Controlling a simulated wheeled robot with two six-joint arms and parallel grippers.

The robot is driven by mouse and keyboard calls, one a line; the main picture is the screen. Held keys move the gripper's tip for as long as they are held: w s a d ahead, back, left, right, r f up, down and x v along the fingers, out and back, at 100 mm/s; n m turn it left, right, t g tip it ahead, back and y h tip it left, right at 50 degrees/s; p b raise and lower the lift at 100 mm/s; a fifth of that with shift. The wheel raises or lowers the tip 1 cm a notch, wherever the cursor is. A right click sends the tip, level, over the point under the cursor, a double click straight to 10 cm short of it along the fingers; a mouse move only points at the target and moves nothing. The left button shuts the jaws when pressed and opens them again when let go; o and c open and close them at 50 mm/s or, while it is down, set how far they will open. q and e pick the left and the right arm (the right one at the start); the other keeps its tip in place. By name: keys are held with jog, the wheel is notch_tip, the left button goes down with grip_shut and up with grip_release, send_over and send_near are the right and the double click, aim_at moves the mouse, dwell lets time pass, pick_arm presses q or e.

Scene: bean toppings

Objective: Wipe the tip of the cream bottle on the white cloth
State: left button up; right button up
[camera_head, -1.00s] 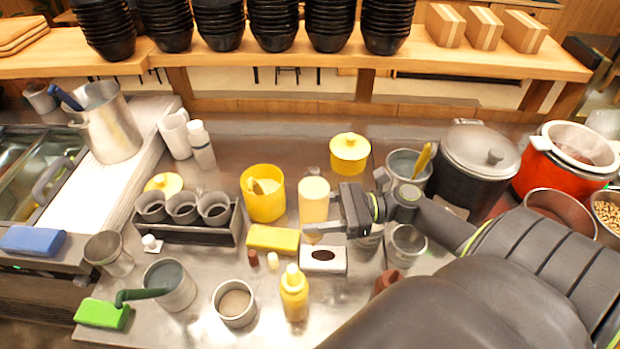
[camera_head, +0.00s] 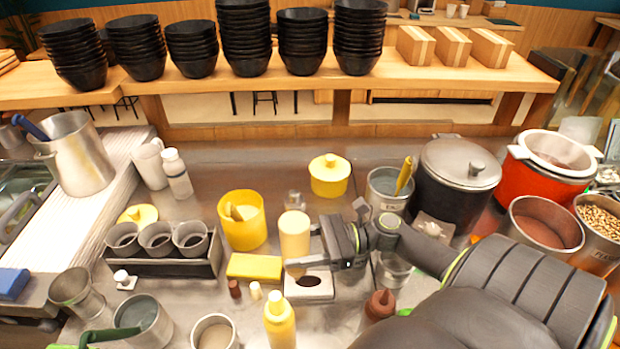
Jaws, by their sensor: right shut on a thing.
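My right gripper (camera_head: 306,248) is shut on a pale cream-coloured cylinder (camera_head: 294,233), which looks like the cream bottle. It is upright, with its broad end up. Its lower end and tip are hidden behind the finger. A white block-like piece with a dark oval on top (camera_head: 320,293) lies just below and in front of the gripper; I cannot tell if it is the cloth. A crumpled whitish cloth (camera_head: 434,225) lies farther right, by the black pot. Whether the bottle touches anything is unclear. My left gripper is not in view.
A yellow cup (camera_head: 242,228) and yellow block (camera_head: 254,267) stand close left of the bottle. A yellow squeeze bottle (camera_head: 280,325) and brown bottle (camera_head: 379,306) stand in front. Metal containers and the black pot (camera_head: 455,185) crowd the right.

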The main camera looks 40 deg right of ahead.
dwell(0.4)
jog(key=shift+f+b, duration=0.35)
jog(key=shift+f, duration=0.3)
dwell(0.7)
dwell(0.8)
jog(key=shift+f, duration=0.1)
jog(key=shift+s+d+p, duration=0.15)
jog(key=shift+p, duration=0.15)
jog(key=shift+c, duration=0.2)
jog(key=shift+s+p+v, duration=0.15)
jog(key=shift+p+v, duration=0.25)
jog(key=shift+v, duration=0.8)
jog(key=shift+s+p+v, duration=0.2)
jog(key=shift+p+v, duration=0.15)
jog(key=shift+v, duration=0.85)
jog(key=shift+c, duration=0.2)
jog(key=shift+a, duration=0.25)
notch_tip(320, 180, up, 6)
jog(key=p, duration=0.6)
jog(key=shift+p, duration=0.4)
jog(key=shift+w, duration=0.1)
